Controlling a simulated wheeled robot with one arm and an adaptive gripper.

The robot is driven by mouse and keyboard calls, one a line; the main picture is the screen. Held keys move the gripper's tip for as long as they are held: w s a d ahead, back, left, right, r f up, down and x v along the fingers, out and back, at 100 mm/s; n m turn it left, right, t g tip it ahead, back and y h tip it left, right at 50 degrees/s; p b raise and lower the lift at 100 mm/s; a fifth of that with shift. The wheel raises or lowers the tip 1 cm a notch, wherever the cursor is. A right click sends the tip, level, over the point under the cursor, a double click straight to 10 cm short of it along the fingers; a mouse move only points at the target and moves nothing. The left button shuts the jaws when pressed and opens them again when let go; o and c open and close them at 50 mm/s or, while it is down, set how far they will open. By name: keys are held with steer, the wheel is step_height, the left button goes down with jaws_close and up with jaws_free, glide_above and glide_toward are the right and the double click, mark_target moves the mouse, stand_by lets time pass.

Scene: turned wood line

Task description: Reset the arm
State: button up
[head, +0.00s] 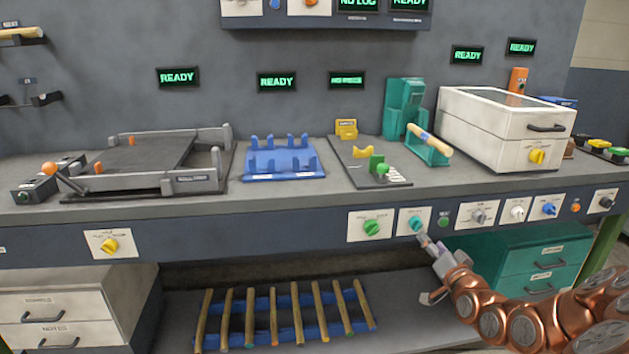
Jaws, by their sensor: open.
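My arm is copper-coloured and reaches in from the lower right in the head view. My gripper (431,262) is at its end, just below the front panel of the bench, with its fingertips close to the teal knob (416,224) on a white plate. I cannot tell whether a fingertip touches the knob. The gripper is open, and nothing shows between its fingers. A green knob (372,227) sits on the plate to the left, and a small green button (443,221) sits to the right.
The bench top (300,195) carries a grey fixture (190,181), a blue rack (283,160), a teal stand (428,150) holding a wooden piece, and a white box (500,125). Below are several wooden rods on a blue rack (262,305), teal drawers (540,262) beside my arm and white drawers (60,305).

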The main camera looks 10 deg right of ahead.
steer(key=s+a+f+n+g+y, duration=0.1)
steer(key=s+a+f+n+g, duration=0.3)
steer(key=a, duration=0.3)
steer(key=s+a+f+n+g+y, duration=0.1)
steer(key=a+f+g, duration=0.2)
steer(key=a+g, duration=0.3)
steer(key=s+a+r+n+g, duration=0.1)
steer(key=s+a+r+g, duration=0.3)
steer(key=s, duration=0.7)
steer(key=s+a+f+n+g, duration=0.1)
steer(key=s+a+g, duration=0.3)
steer(key=s, duration=0.6)
steer(key=s+a+r+n+g, duration=0.1)
steer(key=s+a+r+g, duration=0.1)
steer(key=s+a, duration=0.65)
steer(key=s+d+r+p, duration=0.1)
steer(key=s+r+p, duration=0.1)
steer(key=r+p, duration=0.9)
steer(key=s+r+p, duration=0.3)
steer(key=r+p, duration=0.8)
steer(key=r, duration=0.2)
steer(key=shift+d+r+p, duration=0.15)
steer(key=shift+d+p, duration=0.25)
steer(key=shift+c, duration=0.4)
